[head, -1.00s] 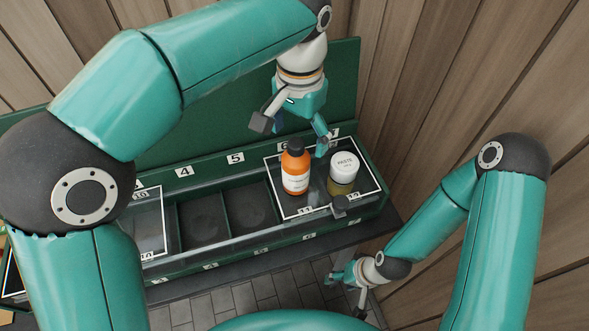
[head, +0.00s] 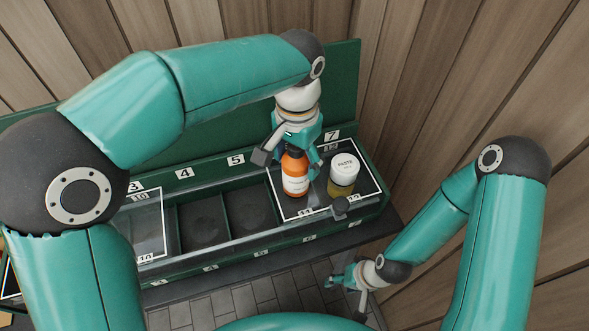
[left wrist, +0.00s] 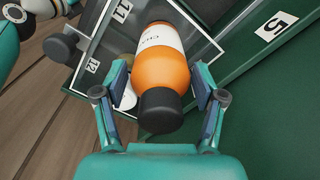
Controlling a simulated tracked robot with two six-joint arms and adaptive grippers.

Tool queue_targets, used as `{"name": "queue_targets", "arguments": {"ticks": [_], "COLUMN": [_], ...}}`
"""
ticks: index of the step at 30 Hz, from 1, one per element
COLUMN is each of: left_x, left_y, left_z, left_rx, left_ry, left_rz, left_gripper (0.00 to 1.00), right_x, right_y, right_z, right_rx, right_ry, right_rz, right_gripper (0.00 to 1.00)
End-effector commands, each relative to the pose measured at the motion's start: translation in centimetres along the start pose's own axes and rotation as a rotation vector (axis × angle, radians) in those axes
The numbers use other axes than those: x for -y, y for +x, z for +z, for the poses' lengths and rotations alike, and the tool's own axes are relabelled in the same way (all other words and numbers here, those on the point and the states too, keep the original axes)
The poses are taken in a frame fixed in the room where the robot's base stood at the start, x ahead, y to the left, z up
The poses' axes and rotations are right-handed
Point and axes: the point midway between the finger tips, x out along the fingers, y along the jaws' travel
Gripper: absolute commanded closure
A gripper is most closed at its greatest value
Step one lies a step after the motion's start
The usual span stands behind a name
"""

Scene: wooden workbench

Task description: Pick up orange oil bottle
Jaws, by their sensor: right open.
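The orange oil bottle (head: 295,175) with a black cap and white label stands upright on the lid at the right end of the green bench unit. My left gripper (head: 292,158) is behind and around the bottle's upper part. In the left wrist view the bottle (left wrist: 163,70) lies between the two spread fingers of the left gripper (left wrist: 158,92), with gaps visible at both sides. My right gripper (head: 348,285) is open and empty, low at the right in front of the unit, away from the bottle.
A white-lidded paste jar (head: 343,174) stands close to the right of the bottle, partly hidden behind it in the left wrist view. Open compartments (head: 204,217) lie to the left. A dark knob (head: 340,206) sits at the lid's front edge. A plank wall (head: 440,90) rises at the right.

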Motion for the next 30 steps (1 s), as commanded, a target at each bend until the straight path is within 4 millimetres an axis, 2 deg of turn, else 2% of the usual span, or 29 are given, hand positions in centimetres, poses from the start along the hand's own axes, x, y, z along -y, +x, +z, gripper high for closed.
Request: {"name": "queue_targets", "arguments": {"ticks": [1, 9, 22, 26, 30], "left_x": [0.0, 0.0, -0.1, -0.1, -0.1], "left_y": [0.0, 0.0, -0.8, -2.1, -4.5], "left_z": [0.0, 0.0, -0.1, -0.1, -0.2], "left_rx": [0.0, 0.0, -0.002, -0.005, -0.006], "left_ry": [0.0, 0.001, 0.001, 0.001, 0.002], "left_rz": [0.0, 0.0, 0.0, 0.0, 0.0], "left_gripper": [0.45, 0.89, 0.89, 0.89, 0.89], "right_x": [0.0, 0.0, 0.0, 0.1, 0.1], "right_y": [0.0, 0.0, -0.1, -0.2, -0.4], "right_z": [0.0, 0.0, 0.0, 0.0, 0.0], "right_rx": [0.0, 0.0, 0.0, 0.0, 0.0], "right_ry": [0.0, 0.0, 0.0, 0.0, 0.0], "right_rz": [0.0, 0.0, 0.0, 0.0, 0.0], "right_gripper": [0.43, 0.43, 0.43, 0.43, 0.43]}}
